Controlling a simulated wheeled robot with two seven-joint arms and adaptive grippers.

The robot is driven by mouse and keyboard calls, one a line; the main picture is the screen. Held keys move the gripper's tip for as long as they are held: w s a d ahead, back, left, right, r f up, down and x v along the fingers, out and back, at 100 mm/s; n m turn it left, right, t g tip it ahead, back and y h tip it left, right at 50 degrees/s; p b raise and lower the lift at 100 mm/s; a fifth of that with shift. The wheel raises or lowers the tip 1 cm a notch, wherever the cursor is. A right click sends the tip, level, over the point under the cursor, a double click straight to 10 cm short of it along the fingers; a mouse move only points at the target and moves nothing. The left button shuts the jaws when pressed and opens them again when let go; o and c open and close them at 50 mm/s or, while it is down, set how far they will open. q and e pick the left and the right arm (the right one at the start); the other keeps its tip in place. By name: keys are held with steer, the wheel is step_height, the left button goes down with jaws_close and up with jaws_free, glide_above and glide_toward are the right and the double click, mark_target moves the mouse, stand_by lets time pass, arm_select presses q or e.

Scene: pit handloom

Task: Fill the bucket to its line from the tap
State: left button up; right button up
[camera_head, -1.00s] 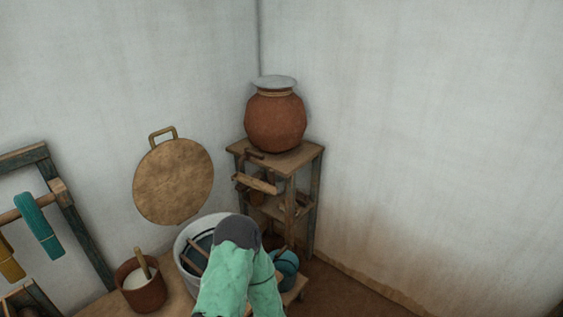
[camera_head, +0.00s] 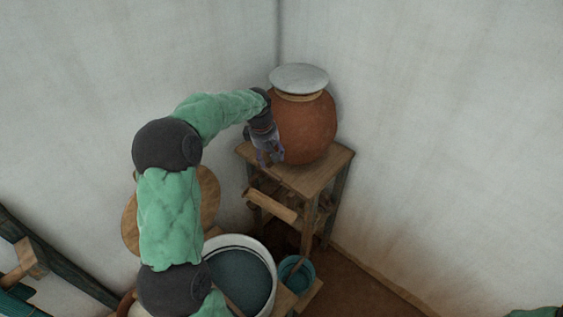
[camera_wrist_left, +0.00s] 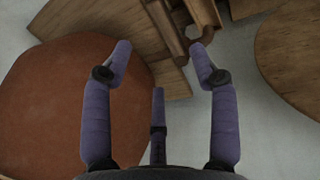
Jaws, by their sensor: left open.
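A small teal bucket (camera_head: 297,277) stands low in front of the wooden stand, beside a large pale tub. Any fill line or water in it is too small to make out. A round clay pot (camera_head: 308,128) with a grey lid stands on top of the stand. My left gripper (camera_head: 269,162) is open and empty at the pot's lower left side. My right gripper is out of view.
The wooden stand (camera_head: 335,165) has lower shelves and a plank jutting from its left. The pale tub (camera_head: 268,258) of dark liquid sits under my left arm. The floor at right is clear.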

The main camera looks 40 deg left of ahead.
mark_target(275, 174)
arm_select(q)
steer(key=f, duration=0.3)
steer(key=w+f+b, duration=0.1)
steer(key=f, duration=0.3)
steer(key=w+f, duration=0.1)
steer(key=f, duration=0.2)
steer(key=shift+d+f, duration=0.1)
steer(key=shift+f, duration=0.1)
steer(key=shift+s, duration=0.1)
jaws_close()
